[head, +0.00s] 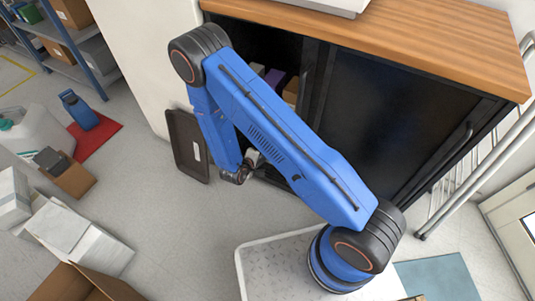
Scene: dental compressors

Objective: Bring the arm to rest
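My blue arm reaches from its base at the lower right up to a bent elbow at the upper left, then folds back down. My gripper (250,165) is at the low end of the folded forearm, in front of the dark cabinet. It is small and partly hidden by my upper arm. I cannot tell whether its fingers are open or shut, or whether it holds anything.
A black cabinet (390,125) with a wooden top (440,45) stands close behind my arm; boxes show inside its open side. A dark tray (187,146) leans left of my forearm. Cartons (75,235) and a white jug (35,135) stand on the floor at left.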

